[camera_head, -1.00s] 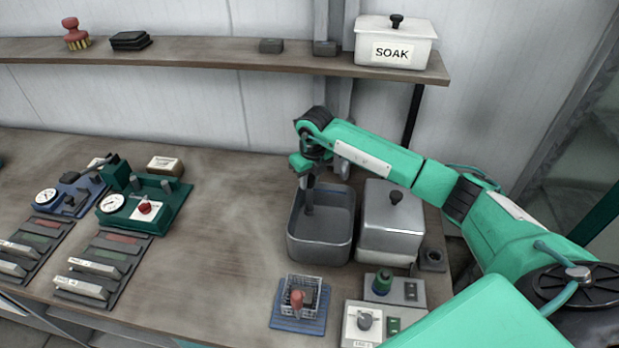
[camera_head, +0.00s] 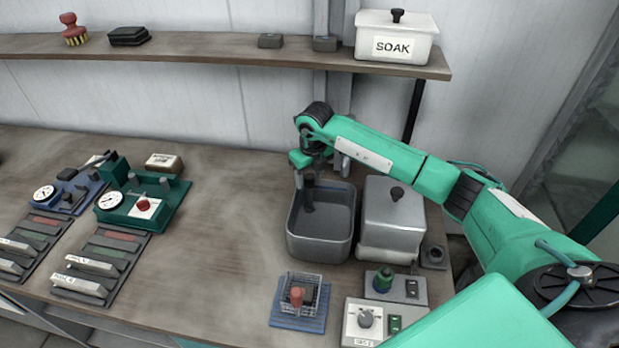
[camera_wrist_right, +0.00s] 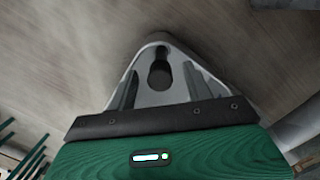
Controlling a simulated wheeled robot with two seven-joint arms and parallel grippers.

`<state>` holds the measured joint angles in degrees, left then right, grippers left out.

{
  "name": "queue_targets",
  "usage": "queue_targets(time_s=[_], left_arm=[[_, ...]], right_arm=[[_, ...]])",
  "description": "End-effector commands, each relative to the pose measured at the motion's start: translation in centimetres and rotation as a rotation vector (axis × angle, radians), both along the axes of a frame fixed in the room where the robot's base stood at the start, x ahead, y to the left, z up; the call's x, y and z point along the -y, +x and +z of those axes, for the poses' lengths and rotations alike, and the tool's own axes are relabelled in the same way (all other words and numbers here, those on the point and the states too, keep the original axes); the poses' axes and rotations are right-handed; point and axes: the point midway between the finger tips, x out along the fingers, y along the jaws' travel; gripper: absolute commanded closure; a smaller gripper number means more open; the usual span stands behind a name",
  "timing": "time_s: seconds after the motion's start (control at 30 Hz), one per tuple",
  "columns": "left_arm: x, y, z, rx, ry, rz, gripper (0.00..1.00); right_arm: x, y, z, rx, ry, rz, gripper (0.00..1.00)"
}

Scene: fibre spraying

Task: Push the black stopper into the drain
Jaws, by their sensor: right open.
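The grey metal basin (camera_head: 291,232) stands on the bench in front of my right arm. A dark upright piece (camera_head: 309,204), apparently the black stopper, shows inside the basin near its back left corner. I cannot tell how it sits on the drain, which is hidden. My right gripper (camera_head: 307,180) points down at the basin's back left rim, just above the dark piece. It is open; whether it touches the piece is unclear. In the right wrist view the gripper (camera_wrist_right: 161,52) shows grey fingers with a small dark gap. My left gripper is not in view.
A lidded metal box (camera_head: 392,238) stands close on the basin's right. A wire basket (camera_head: 303,291) on a blue mat and control boxes (camera_head: 386,322) stand in front. A shelf (camera_head: 230,58) runs behind, carrying the SOAK tub (camera_head: 397,40).

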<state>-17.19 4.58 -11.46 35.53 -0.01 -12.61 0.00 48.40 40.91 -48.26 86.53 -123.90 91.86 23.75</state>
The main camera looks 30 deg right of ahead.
Motion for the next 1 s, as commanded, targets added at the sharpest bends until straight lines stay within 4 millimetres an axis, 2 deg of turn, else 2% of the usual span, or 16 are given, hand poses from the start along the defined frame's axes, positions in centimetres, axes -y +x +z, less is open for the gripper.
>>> queue_targets(time_s=[0.17,0.3,0.53,0.73,1.0], left_arm=[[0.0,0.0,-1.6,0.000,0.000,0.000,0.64],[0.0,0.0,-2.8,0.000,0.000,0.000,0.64],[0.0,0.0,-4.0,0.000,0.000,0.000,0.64],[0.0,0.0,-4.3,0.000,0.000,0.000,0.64],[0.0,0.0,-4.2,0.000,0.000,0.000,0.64]], right_arm=[[0.1,-0.3,3.2,0.007,0.000,0.002,0.49],[0.2,-0.7,6.6,0.007,-0.001,0.001,0.49],[0.2,-1.3,10.9,0.004,-0.001,0.001,0.49],[0.2,-1.5,12.6,0.002,-0.001,0.000,0.49],[0.2,-1.6,12.8,0.001,0.000,0.000,0.49]])
